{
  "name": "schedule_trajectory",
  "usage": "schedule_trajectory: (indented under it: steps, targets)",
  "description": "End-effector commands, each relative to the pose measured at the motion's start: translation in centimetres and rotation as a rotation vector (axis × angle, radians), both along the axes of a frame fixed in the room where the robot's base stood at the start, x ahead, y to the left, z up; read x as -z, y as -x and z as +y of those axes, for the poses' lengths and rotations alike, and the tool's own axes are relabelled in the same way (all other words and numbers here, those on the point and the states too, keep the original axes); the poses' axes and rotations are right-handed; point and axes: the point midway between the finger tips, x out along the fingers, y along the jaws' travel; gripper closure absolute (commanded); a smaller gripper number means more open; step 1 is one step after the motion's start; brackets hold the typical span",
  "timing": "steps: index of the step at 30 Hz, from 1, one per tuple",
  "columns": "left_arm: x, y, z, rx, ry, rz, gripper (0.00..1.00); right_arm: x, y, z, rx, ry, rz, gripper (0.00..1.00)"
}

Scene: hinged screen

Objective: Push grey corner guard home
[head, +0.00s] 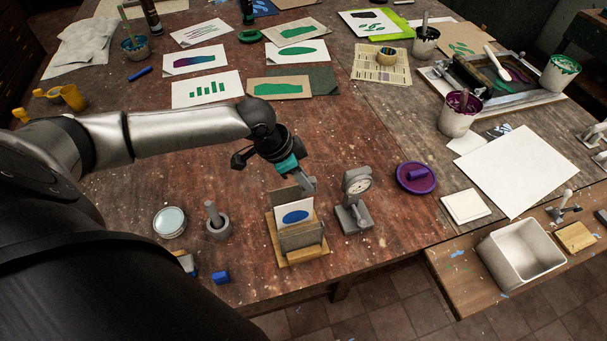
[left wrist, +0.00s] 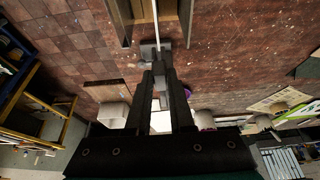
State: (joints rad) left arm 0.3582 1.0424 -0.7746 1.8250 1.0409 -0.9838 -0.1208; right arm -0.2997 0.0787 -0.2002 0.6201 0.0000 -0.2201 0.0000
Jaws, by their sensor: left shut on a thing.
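My left gripper (head: 303,180) reaches in from the left and points down at the back right corner of a small wooden stand (head: 312,254). It is shut on the grey corner guard (head: 309,184). In the left wrist view the guard (left wrist: 149,50) sits at the fingertips, by the end of a thin white card edge (left wrist: 156,22). Whether it is fully seated on that edge cannot be told. The stand holds an upright white card with a blue oval (head: 295,216) between grey-brown boards. The fingers hide part of the guard. My right gripper is not in view.
A grey dial gauge (head: 357,187) stands close to the right of the stand. A mortar-like grey pot (head: 217,222) and a round tin (head: 170,221) stand to its left. A purple lid (head: 416,178) lies farther right. The table's front edge is close below the stand.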

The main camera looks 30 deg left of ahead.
Motion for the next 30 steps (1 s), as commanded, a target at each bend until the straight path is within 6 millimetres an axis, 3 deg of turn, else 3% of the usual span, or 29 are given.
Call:
schedule_trajectory:
  steps: [30]
  targets:
    - [0.11,0.0,-0.05,0.0,0.001,0.001,1.0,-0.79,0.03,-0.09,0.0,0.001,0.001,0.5]
